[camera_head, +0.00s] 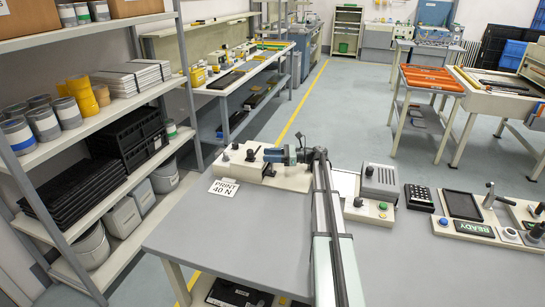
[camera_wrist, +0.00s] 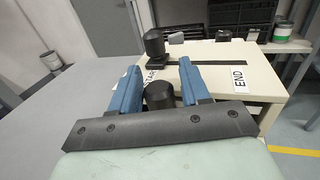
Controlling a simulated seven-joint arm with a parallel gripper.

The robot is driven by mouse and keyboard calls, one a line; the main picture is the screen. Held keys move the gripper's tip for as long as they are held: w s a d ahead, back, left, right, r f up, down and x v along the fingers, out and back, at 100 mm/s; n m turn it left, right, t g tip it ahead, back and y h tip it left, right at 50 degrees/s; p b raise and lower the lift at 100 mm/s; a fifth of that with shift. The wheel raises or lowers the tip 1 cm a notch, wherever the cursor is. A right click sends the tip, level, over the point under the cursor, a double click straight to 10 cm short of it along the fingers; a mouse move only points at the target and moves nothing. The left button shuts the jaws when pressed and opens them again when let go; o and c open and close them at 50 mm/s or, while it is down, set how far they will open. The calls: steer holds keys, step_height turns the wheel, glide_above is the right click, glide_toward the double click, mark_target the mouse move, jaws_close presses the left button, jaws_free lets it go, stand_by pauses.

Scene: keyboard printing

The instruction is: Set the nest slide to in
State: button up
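No label naming the nest slide is readable. In the wrist view my gripper (camera_wrist: 160,68) has two blue fingers apart, one on each side of a round black knob (camera_wrist: 158,96); narrow gaps seem to show beside it. Beyond is a second black knob (camera_wrist: 154,43) at the left end of a dark slot (camera_wrist: 235,62) in a beige machine top. A label reading END (camera_wrist: 239,79) lies by the slot; another label is partly hidden by the left finger. In the head view my gripper (camera_head: 285,156) is over the beige machine (camera_head: 292,178), and my arm covers part of it.
A PRINT 40 N sign (camera_head: 224,188) stands at the machine's left. To the right are a grey box (camera_head: 379,182), a green button (camera_head: 383,206), a keypad (camera_head: 418,197) and a READY panel (camera_head: 474,228). The front of the grey table (camera_head: 230,240) is clear.

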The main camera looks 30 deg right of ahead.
steer(key=shift+o, duration=0.7)
steer(key=shift+s+d, duration=0.1)
steer(key=v, duration=1.3)
steer(key=shift+s+d, duration=0.2)
steer(key=shift+d, duration=0.15)
steer(key=shift+w+a, duration=0.1)
